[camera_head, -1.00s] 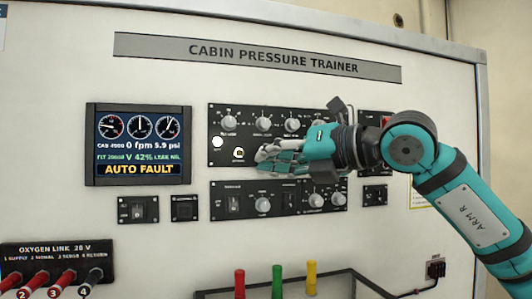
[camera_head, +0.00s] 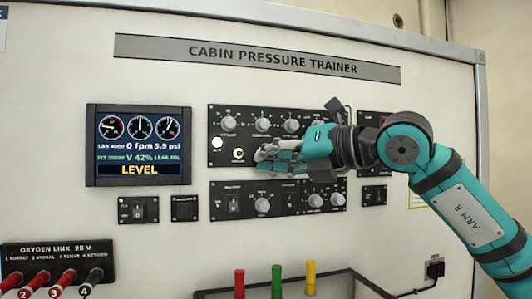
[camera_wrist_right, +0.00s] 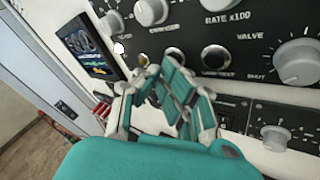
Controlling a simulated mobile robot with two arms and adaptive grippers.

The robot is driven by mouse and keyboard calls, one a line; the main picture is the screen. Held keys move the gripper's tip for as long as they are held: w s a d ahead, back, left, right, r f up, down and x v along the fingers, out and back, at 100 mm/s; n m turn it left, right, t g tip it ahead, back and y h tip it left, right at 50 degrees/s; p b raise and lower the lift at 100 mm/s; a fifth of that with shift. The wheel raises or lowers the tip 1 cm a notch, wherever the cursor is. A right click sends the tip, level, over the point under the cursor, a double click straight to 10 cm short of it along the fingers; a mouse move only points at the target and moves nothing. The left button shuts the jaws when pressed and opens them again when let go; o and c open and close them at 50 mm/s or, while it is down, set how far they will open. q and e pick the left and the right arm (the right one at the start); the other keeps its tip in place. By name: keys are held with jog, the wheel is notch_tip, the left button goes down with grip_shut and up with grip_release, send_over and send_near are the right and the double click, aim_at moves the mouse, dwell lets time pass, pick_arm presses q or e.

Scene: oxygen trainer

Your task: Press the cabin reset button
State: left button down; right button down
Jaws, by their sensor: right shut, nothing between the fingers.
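My right gripper (camera_head: 262,158) is shut and empty in front of the upper black panel (camera_head: 212,120). Its fingertips are just right of a small ringed button (camera_head: 239,154). A round white button or lamp (camera_head: 217,142) lies up and left of that. The right wrist view shows my gripper (camera_wrist_right: 160,72) close to the panel, below a row of ringed round controls such as this one (camera_wrist_right: 213,57). I cannot read which label is the cabin reset. Whether the fingers touch the panel is unclear. My left gripper is out of view.
The display (camera_head: 139,145) reads LEVEL in yellow. A lower panel (camera_head: 222,208) with knobs and a switch lies just under my gripper. Red, green and yellow posts (camera_head: 278,283) stand at the bottom. The oxygen link box (camera_head: 55,262) is at lower left.

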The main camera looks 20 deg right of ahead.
jog(key=shift+s+f+b, duration=0.25)
jog(key=shift+s+b, duration=0.3)
jog(key=shift+b, duration=0.1)
jog(key=shift+s+r, duration=0.1)
jog(key=shift+s, duration=0.1)
jog(key=shift+s, duration=0.1)
jog(key=s+b, duration=0.2)
jog(key=s, duration=0.2)
jog(key=shift+s+d, duration=0.15)
jog(key=shift+s, duration=0.25)
dwell(0.5)
